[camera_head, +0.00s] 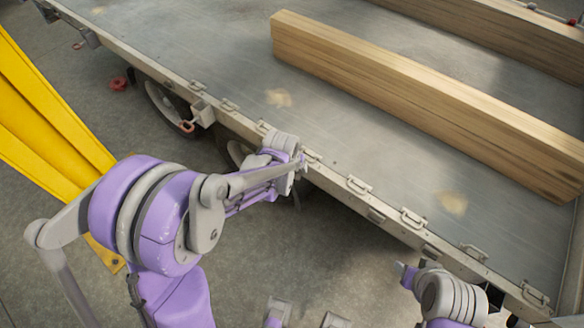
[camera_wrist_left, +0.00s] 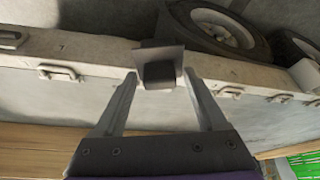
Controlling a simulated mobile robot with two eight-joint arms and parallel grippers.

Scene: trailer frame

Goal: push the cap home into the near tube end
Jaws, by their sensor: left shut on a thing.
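The cap (camera_wrist_left: 158,66) is a dark square plate with a block-shaped plug, seen in the left wrist view. My left gripper (camera_wrist_left: 160,80) is shut on it, with one finger on each side. In the head view my left gripper (camera_head: 298,163) is at the near side rail of the trailer, and the cap cannot be made out there. I cannot pick out the near tube end in either view. My right arm's end (camera_head: 405,272) shows at the lower right, near the rail; its fingers are too unclear to tell their state.
The trailer's side rail (camera_head: 385,208) carries several metal loops. A long timber beam (camera_head: 420,95) lies on the grey deck (camera_head: 225,60). Wheels (camera_head: 168,103) sit under the rail, also in the wrist view (camera_wrist_left: 222,27). A yellow beam (camera_head: 50,115) stands at the left.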

